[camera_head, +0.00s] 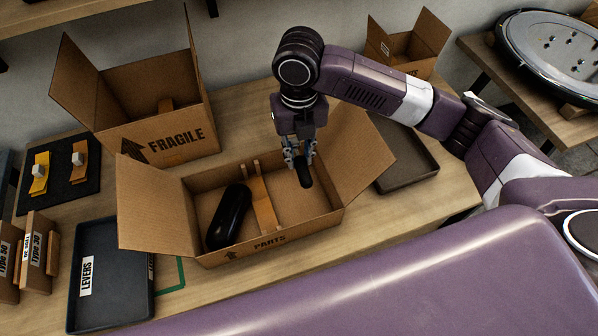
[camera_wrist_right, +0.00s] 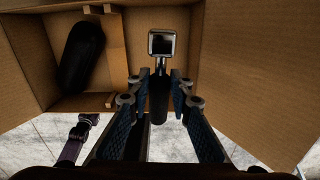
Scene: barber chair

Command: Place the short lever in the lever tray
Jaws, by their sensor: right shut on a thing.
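My right gripper (camera_head: 299,163) is shut on the short lever (camera_head: 304,173), above the right compartment of the open PARTS box (camera_head: 285,232). In the right wrist view, the lever's black grip (camera_wrist_right: 158,97) is between the fingers, and its square metal head (camera_wrist_right: 162,43) points away from the gripper. The lever tray (camera_head: 86,308) is a dark, shallow tray labelled LEVERS on the table at the lower left, left of the box. No lever shows in its visible part. My left gripper does not show clearly in either view.
A long black pad (camera_head: 229,216) lies in the PARTS box, left of a wooden divider (camera_head: 262,200). The left flap (camera_head: 155,207) stands out towards the lever tray. A FRAGILE box (camera_head: 150,107) stands behind. An empty dark tray (camera_head: 408,170) lies on the right.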

